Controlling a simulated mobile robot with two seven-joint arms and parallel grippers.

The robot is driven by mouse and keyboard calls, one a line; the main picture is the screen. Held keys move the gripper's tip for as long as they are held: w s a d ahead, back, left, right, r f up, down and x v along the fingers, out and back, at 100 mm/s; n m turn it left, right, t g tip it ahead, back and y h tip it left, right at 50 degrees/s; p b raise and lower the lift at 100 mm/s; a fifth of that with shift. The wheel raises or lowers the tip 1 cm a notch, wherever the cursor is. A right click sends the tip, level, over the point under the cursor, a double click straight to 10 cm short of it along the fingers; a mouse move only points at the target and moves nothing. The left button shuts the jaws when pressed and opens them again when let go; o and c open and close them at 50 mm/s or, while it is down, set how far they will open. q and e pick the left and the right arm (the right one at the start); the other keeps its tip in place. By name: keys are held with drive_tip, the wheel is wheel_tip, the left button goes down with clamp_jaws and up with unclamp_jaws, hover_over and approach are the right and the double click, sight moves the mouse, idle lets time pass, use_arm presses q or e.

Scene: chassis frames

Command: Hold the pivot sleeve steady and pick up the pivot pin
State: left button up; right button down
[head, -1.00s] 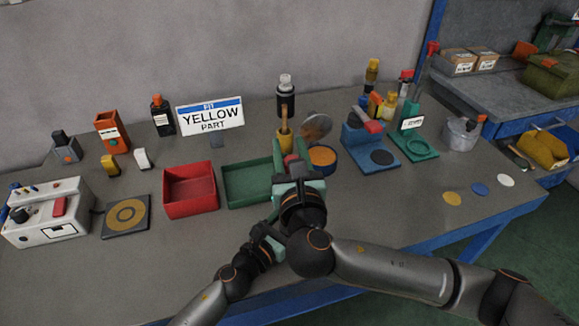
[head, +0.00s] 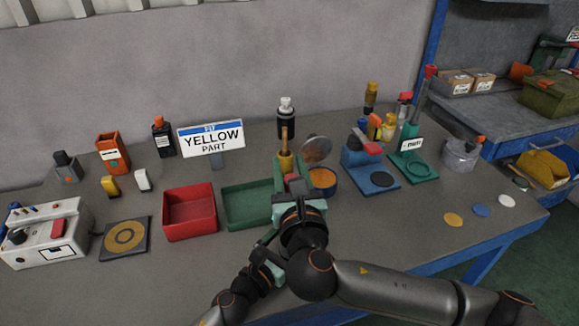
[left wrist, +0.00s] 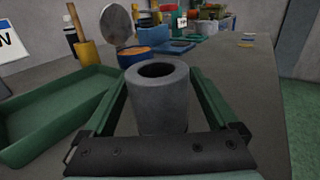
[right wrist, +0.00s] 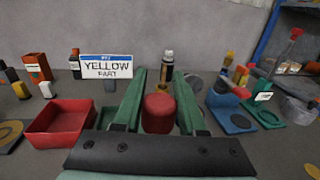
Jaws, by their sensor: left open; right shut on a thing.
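The grey, hollow pivot sleeve (left wrist: 160,95) stands upright between the fingers of my left gripper (left wrist: 162,90), which is open around it. In the head view my left gripper (head: 268,248) is low in the middle, partly hidden by my right arm. My right gripper (head: 297,190) is shut on a red cylinder, seemingly the pivot pin (right wrist: 158,112), between its green fingers. The red part also shows in the head view (head: 296,184). The rest of the pin is hidden, and the sleeve is hidden in the head view.
A red tray (head: 190,232) and a green tray (head: 240,222) lie left of my grippers. A yellow holder with a brush (head: 285,162), an orange-filled round dish (head: 322,178) and a blue stand (head: 380,180) are behind and right. A sign (head: 211,138) reads "YELLOW PART". The front right table is mostly clear.

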use_arm(q)
drive_tip(key=v, duration=1.1)
drive_tip(key=shift+s+a, duration=0.25)
drive_tip(key=shift+s, duration=0.05)
